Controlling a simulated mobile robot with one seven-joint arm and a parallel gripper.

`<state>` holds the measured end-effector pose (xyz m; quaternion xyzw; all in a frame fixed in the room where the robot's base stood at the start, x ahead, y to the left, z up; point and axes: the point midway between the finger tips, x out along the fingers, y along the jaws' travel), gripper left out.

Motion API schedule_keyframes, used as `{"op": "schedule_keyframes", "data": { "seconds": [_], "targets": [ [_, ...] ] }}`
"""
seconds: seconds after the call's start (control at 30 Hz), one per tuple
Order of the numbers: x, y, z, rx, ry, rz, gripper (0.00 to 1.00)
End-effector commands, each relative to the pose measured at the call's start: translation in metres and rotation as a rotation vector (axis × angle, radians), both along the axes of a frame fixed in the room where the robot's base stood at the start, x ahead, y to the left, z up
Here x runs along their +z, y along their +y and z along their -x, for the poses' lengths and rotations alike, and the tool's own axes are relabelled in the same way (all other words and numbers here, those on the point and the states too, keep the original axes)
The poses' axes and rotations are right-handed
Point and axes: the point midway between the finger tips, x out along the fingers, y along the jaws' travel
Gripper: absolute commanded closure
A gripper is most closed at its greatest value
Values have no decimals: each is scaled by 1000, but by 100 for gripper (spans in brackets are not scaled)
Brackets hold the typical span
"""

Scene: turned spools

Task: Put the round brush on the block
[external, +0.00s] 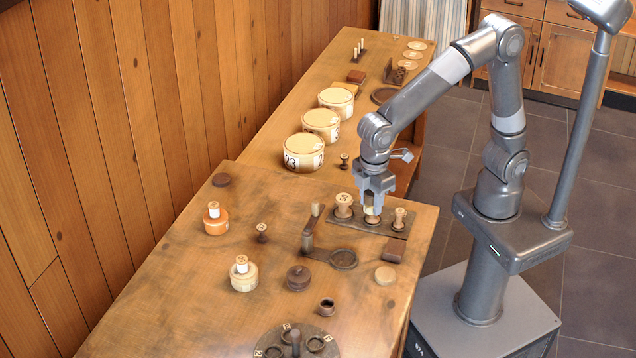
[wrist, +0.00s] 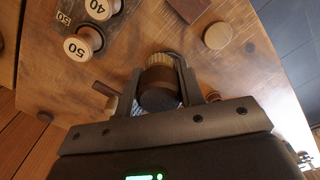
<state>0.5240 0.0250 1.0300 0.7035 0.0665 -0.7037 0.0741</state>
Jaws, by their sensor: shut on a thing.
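My gripper (external: 373,205) is over the dark board near the right edge of the near table. In the wrist view my gripper (wrist: 166,90) is shut on the round brush (wrist: 160,82), a dark brown cylinder with pale bristles at its far end. In the external view the fingers largely hide the brush; a pale part (external: 372,210) shows between them. I cannot tell whether it touches the board. A brown block (external: 394,249) lies in front of the board's right end, apart from the brush. A brown block (wrist: 188,8) also shows at the wrist view's top edge.
The dark board (external: 358,222) carries turned spools, a left one (external: 343,205) and a right one (external: 399,218), close beside my gripper. A dark upright handle (external: 312,228) stands left. A pale disc (external: 385,275) lies in front. Pale round boxes (external: 303,152) stand behind.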

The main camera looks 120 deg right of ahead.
Motion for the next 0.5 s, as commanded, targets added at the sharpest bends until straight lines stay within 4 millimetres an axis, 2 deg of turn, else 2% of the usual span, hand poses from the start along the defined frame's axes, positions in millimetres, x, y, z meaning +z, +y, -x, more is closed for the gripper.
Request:
{"op": "schedule_keyframes", "data": {
  "seconds": [0.1,0.23,0.4,0.5],
  "targets": [
    [6,-25,35,62,-1,-1,87],
    [8,-43,66,127,2,-5,87],
    [7,-56,91,178,2,-10,87],
    [5,-56,95,192,2,-11,87]
  ]
}}
